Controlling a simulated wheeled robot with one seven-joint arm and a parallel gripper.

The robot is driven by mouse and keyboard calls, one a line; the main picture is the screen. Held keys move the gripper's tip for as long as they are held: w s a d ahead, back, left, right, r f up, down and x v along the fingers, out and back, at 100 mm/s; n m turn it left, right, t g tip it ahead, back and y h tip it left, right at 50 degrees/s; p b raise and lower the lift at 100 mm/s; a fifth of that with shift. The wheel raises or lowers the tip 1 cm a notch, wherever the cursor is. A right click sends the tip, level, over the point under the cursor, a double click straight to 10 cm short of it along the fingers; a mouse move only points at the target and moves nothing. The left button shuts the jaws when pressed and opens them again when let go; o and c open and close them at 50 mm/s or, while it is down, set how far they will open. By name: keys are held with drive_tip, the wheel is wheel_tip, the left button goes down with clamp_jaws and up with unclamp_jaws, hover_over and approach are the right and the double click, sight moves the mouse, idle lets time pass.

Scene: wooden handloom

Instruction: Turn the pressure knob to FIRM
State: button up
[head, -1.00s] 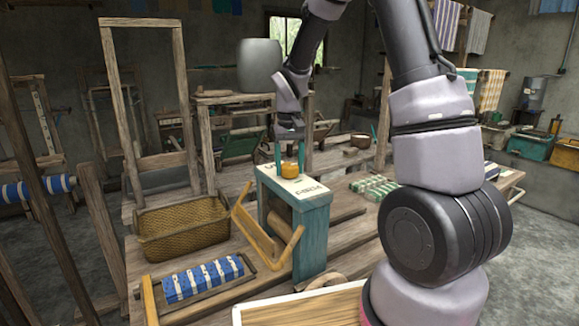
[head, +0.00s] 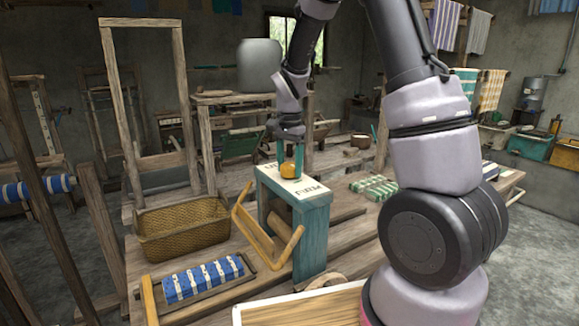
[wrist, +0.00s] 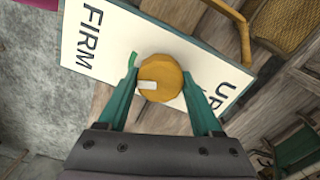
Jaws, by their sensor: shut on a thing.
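The round orange-yellow pressure knob (head: 287,171) sits on the white top panel (head: 310,188) of a teal wooden stand. In the wrist view the knob (wrist: 165,70) has a short white mark pointing left. The word FIRM (wrist: 88,40) is printed at the panel's left end there, and a partly hidden label starting with UP (wrist: 232,83) is at the right. My gripper (wrist: 160,76) is shut on the knob from above, one teal finger on each side. A small bright green patch shows by the left fingertip. In the head view my gripper (head: 288,165) points down at the knob.
A yellow wooden handle frame (head: 268,235) sticks out from the teal stand (head: 312,235). A wicker basket (head: 182,227) and a blue-and-white striped roll (head: 203,279) lie to the left. Green-and-white striped bundles (head: 374,187) lie to the right.

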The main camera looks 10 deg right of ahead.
sight(289, 165)
drive_tip(key=shift+m, duration=0.9)
drive_tip(key=o, duration=1.4)
drive_tip(key=shift+c, duration=0.2)
wheel_tip(289, 165, up, 11)
